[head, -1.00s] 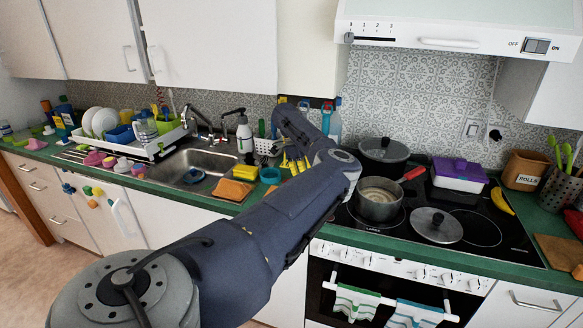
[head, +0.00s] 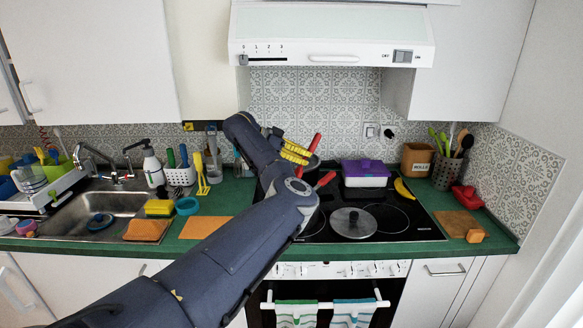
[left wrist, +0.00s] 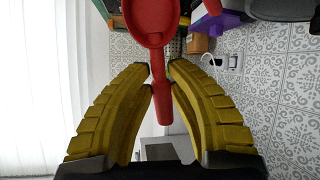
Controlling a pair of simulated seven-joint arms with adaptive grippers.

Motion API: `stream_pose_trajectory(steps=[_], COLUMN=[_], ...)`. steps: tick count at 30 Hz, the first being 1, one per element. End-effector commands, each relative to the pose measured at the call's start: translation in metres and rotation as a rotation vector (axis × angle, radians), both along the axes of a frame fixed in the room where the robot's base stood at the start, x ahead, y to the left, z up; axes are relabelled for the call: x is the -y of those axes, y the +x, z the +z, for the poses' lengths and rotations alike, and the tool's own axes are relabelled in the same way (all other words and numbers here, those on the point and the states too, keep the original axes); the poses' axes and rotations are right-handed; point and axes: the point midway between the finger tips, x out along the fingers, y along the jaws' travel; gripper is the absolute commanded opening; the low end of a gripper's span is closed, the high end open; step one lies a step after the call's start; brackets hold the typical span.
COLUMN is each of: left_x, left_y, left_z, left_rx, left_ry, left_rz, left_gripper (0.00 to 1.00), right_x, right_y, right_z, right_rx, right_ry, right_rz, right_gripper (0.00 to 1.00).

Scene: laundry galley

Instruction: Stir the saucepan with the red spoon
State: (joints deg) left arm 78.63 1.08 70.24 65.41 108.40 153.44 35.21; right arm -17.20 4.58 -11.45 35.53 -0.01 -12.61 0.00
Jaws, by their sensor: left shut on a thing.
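The red spoon is held by my left gripper (head: 296,152), whose yellow fingers are shut on its handle. My right gripper is out of view.
A loose lid (head: 353,222) lies on the black hob (head: 395,222). A purple-lidded box (head: 365,173) and a banana (head: 403,188) sit behind it. A utensil holder (head: 446,172) stands at the right. The sink (head: 105,215) is left. The range hood (head: 332,45) hangs above.

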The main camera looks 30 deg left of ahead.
Motion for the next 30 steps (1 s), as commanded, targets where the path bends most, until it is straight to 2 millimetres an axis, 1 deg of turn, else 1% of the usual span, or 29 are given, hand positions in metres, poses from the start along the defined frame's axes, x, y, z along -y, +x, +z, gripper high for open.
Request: stream_pose_trajectory(steps=[5, 11, 30], left_x=[0.0, 0.0, 0.0], left_y=[0.0, 0.0, -0.001], left_z=[-0.001, -0.008, -0.052], left_rx=[0.043, 0.05, 0.049], left_ry=[-0.049, -0.057, -0.056], left_rz=[0.009, 0.008, 0.009], left_gripper=[0.0, 0.0, 0.0], right_x=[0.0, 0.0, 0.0], right_y=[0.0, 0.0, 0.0], right_z=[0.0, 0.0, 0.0], right_rx=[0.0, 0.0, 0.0], right_ry=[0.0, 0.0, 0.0], right_rz=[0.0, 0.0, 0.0], right_gripper=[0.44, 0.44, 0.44])
